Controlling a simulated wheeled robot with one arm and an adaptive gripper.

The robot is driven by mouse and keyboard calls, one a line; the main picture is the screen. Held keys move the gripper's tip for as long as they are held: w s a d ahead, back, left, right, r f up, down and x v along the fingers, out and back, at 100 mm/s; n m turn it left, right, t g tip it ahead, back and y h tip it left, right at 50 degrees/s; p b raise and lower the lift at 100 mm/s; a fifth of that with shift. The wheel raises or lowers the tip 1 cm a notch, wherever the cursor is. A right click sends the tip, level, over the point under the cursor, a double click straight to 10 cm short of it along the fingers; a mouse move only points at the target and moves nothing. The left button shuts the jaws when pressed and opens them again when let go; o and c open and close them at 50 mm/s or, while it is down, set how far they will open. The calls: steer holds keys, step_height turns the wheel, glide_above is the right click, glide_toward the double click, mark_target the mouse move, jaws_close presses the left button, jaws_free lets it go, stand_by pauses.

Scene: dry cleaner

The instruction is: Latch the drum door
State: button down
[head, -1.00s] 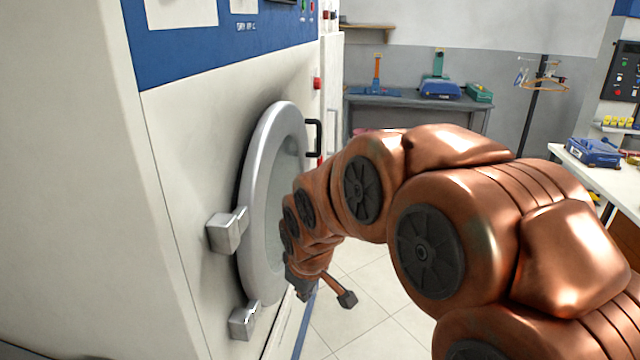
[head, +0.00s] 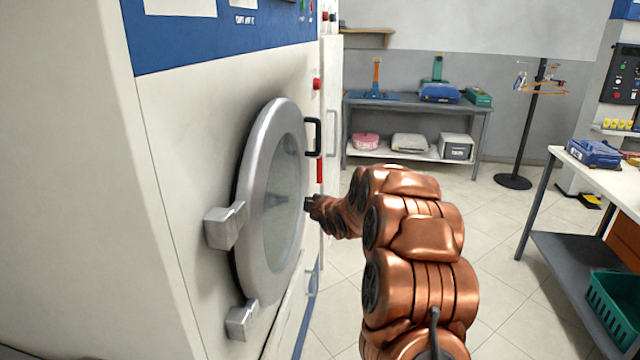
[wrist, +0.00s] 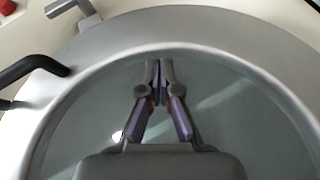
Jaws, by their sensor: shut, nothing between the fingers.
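The round drum door (head: 255,250) has a grey metal rim and a glass window, and lies against or very near the white machine front; I cannot tell if it is fully flush. Two blocky hinges (head: 226,228) sit at its left. A black bar handle (head: 319,137) is at its upper right, also in the wrist view (wrist: 28,70). A grey metal lever (wrist: 75,11), perhaps the latch, shows beyond the rim in the wrist view. My gripper (wrist: 160,65) is shut and empty in front of the glass; in the head view it is at the door's right edge (head: 308,203).
The white machine (head: 175,130) fills the left. A red button (head: 316,84) is above the handle. A grey shelf table (head: 410,103) stands at the back, a white table (head: 610,178) at the right.

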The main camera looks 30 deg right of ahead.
steer(key=w+d+f+n+t, duration=0.2)
steer(key=w+d+n+t, duration=0.1)
steer(key=d, duration=0.4)
steer(key=shift+d+f+n+t+b, duration=0.15)
steer(key=shift+d+n+t+b, duration=0.25)
steer(key=shift+n+b, duration=0.1)
steer(key=shift+w, duration=0.2)
steer(key=p, duration=0.3)
glide_toward(319, 181)
steer(key=shift+w+a+r, duration=0.9)
steer(key=shift+w+a, duration=0.8)
steer(key=shift+w, duration=0.55)
steer(key=shift+w+d+f+p, duration=0.1)
steer(key=shift+w+d+p, duration=0.5)
steer(key=shift+d, duration=0.2)
steer(key=shift+w+d+p, duration=0.45)
steer(key=shift+w+d, duration=0.2)
steer(key=shift+d, duration=0.15)
steer(key=shift+w+f+b, duration=0.1)
steer(key=shift+b, duration=0.25)
